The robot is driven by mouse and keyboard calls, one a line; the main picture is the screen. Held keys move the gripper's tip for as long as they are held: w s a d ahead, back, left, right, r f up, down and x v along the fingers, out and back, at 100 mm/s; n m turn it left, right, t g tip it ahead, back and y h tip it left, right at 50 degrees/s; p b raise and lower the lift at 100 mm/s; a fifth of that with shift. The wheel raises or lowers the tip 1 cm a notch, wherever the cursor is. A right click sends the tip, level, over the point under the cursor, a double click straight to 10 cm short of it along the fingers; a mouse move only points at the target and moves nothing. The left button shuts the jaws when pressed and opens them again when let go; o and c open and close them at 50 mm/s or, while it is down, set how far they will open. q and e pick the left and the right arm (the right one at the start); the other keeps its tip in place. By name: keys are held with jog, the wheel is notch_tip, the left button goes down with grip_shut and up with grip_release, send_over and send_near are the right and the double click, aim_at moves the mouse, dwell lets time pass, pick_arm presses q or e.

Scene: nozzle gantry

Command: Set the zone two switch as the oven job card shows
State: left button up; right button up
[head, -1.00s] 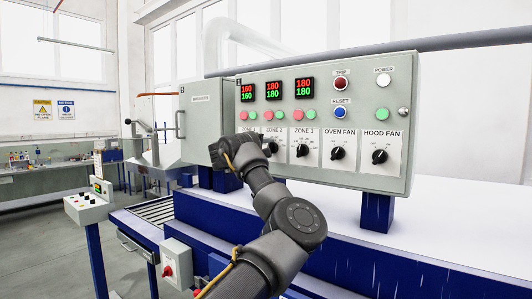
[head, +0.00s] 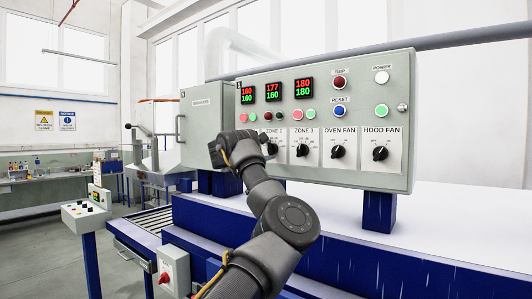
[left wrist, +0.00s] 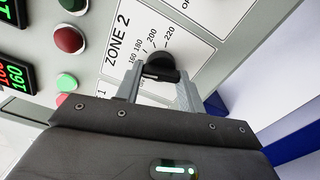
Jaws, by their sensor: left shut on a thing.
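The zone two switch is a black knob (left wrist: 160,62) under the ZONE 2 label in the left wrist view, on a plate marked 160, 180, 200 and 220. My left gripper (left wrist: 158,80) is shut on it, one grey finger on each side; the fingers hide part of the knob and I cannot tell its pointer's exact mark. In the head view my left gripper (head: 238,150) covers the left of the knob row. The zone two display (head: 273,92) reads red 177 over green 160. I cannot make out an oven job card. My right gripper is out of view.
The grey control panel (head: 400,90) also carries a zone three knob (head: 302,150), oven fan knob (head: 337,151) and hood fan knob (head: 380,153) to the right. A grey cabinet (head: 200,125) stands left of it. White, clear surface (head: 460,220) lies at lower right.

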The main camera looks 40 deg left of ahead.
pick_arm(q)
jog(key=o, duration=1)
jog(key=shift+s+d+f+b, duration=0.1)
jog(key=shift+s+d+b, duration=0.1)
jog(key=shift+s+b, duration=1.35)
jog(key=shift+s+d+r+b, duration=0.15)
jog(key=shift+s+b, duration=0.85)
jog(key=shift+s, duration=1)
jog(key=shift+s+d+f+b, duration=0.2)
jog(key=shift+s+b, duration=1.05)
jog(key=shift+s, duration=0.55)
